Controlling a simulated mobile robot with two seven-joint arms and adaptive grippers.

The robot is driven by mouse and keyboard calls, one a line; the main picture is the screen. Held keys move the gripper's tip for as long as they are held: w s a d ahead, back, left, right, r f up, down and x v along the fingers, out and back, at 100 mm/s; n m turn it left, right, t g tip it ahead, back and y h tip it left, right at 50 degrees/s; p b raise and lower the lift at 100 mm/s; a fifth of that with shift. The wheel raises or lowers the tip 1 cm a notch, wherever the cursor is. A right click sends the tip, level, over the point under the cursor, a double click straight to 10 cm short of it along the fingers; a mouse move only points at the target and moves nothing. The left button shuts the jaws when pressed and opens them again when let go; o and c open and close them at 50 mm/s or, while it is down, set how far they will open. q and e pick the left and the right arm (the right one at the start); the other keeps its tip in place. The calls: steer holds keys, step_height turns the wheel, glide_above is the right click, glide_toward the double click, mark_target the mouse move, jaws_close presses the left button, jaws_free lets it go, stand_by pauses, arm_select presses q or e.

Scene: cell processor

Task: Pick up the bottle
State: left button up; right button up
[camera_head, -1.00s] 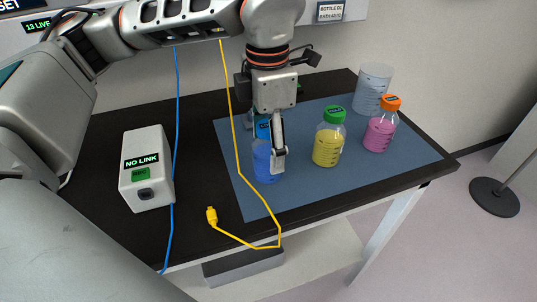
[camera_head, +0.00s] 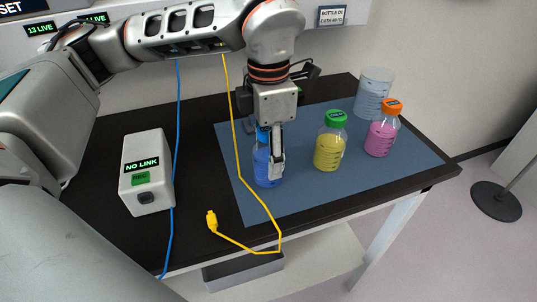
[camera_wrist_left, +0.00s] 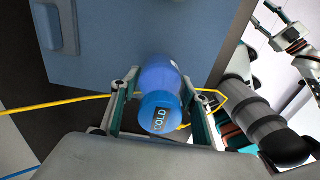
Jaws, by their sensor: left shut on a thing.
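The bottle in my left gripper (camera_head: 276,168) is blue with a blue cap marked COLD. In the head view this blue bottle (camera_head: 263,176) is upright at the mat's left part, partly hidden by a finger. In the left wrist view, the blue bottle (camera_wrist_left: 160,78) stands between the two fingers of my left gripper (camera_wrist_left: 158,100), which is shut on it from above. A yellow bottle (camera_head: 329,152) with a green cap and a pink bottle (camera_head: 379,138) with an orange cap stand to its right. Mechanical parts at the wrist view's upper right may be my right gripper (camera_wrist_left: 290,40).
A clear container (camera_head: 374,92) stands behind the pink bottle on the blue mat (camera_head: 300,195). A yellow cable (camera_head: 262,207) passes close to the blue bottle. A white NO LINK box (camera_head: 146,182) stands left, beside a blue cable (camera_head: 175,150). The mat's front right is clear.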

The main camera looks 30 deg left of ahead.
arm_select(q)
step_height(320, 180, up, 20)
steer(key=p, duration=0.3)
stand_by(0.3)
steer(key=shift+o, duration=0.7)
steer(key=c, duration=0.4)
steer(key=shift+f, duration=0.1)
